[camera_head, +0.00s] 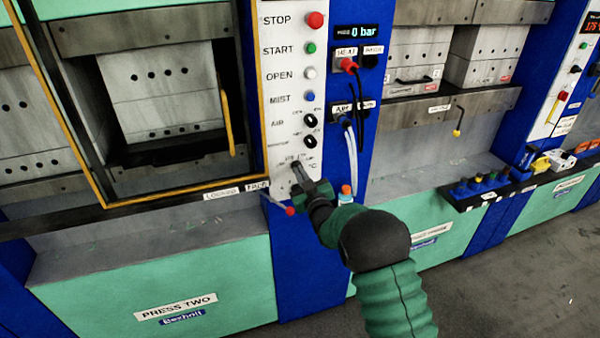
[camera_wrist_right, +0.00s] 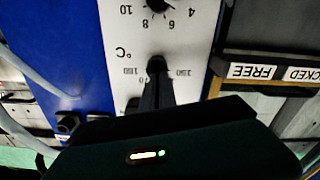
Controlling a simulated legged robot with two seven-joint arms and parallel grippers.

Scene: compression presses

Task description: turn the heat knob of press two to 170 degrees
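Press two (camera_head: 175,305) has a white control panel (camera_head: 285,130) on the right of its door. The heat knob is at the panel's bottom, by the °C mark, and is mostly hidden by my right gripper in the head view. In the right wrist view the dark heat knob (camera_wrist_right: 156,64) shows at the fingertips, in an upside-down picture. Its printed scale runs around it; the small numbers are hard to read and partly covered. My right gripper (camera_head: 299,172) points at the panel, its fingers (camera_wrist_right: 155,88) close together on the knob. My left gripper is not in view.
A red-tipped lever (camera_head: 290,210) is just below left of my gripper. Hoses (camera_head: 350,140) hang on the blue column at right. A FREE/LOCKED label (camera_wrist_right: 275,72) is nearby.

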